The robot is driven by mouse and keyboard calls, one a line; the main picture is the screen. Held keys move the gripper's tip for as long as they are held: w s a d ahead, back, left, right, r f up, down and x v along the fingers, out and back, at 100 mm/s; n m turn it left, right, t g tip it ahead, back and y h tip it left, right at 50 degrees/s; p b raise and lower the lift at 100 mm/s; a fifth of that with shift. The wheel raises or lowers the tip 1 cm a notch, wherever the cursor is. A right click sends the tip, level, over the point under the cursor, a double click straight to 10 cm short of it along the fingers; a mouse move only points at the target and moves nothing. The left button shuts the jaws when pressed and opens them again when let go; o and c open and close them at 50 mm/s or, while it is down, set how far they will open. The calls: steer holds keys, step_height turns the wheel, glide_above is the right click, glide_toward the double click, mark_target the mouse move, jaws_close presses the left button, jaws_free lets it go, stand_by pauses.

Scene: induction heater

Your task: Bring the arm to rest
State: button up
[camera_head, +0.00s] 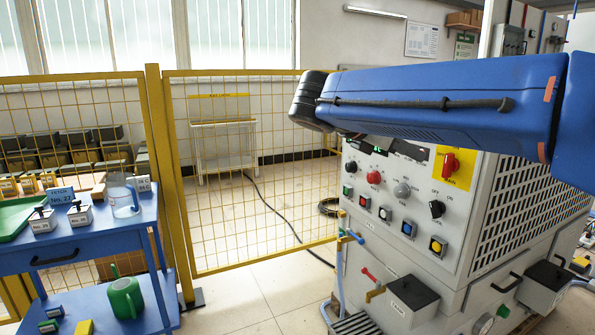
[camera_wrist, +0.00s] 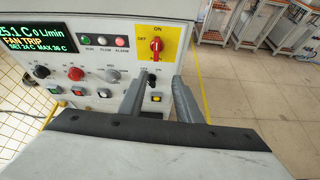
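My arm (camera_head: 430,105) stretches across the upper right of the head view as a blue link with a dark end, in front of the heater cabinet. My gripper is out of sight in the head view. In the wrist view my gripper (camera_wrist: 158,82) shows two grey fingers standing apart, with nothing held between them. The fingers overlap the lower right of the cabinet's panel (camera_wrist: 110,70), and I cannot tell how far off it is. The red switch on a yellow plate (camera_wrist: 156,45) lies just beyond the fingertips. It also shows in the head view (camera_head: 450,163).
The cabinet's display (camera_wrist: 30,35) reads "FAN TRIP". A yellow mesh fence (camera_head: 245,180) runs behind. The floor (camera_head: 260,290) between trolley and cabinet is clear.

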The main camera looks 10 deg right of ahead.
steer(key=s+d+f+m+y, duration=0.4)
steer(key=s+f, duration=0.3)
steer(key=f, duration=0.3)
steer(key=s+a+f+m+y, duration=0.2)
steer(key=s+f+m+y, duration=0.2)
steer(key=s+f+m, duration=0.4)
steer(key=s+a+f+m+y, duration=0.3)
steer(key=s+f+m, duration=0.5)
steer(key=f, duration=0.5)
steer(key=shift+s+a+f+m+y, duration=0.15)
steer(key=shift+a+f+m+y, duration=0.1)
steer(key=shift+m+y, duration=0.35)
